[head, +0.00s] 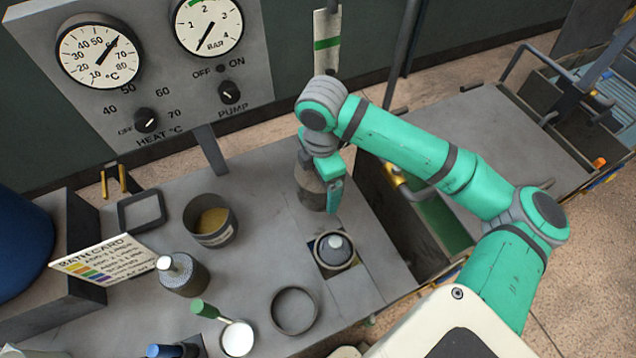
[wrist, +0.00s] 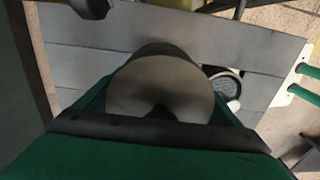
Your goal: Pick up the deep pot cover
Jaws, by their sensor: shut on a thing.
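The deep pot cover (head: 309,188), a grey-brown round piece, is at my gripper (head: 328,180) in the head view. In the wrist view the cover (wrist: 160,80) shows as a wide pale disc with a darker side, between my green fingers. My gripper is shut on it, at a dark knob near the disc's near edge. The cover looks tilted in the head view. I cannot tell whether its lower edge is clear of the bench. The bench behind it is partly hidden by the cover and my gripper.
The gauge panel (head: 150,60) rises behind.

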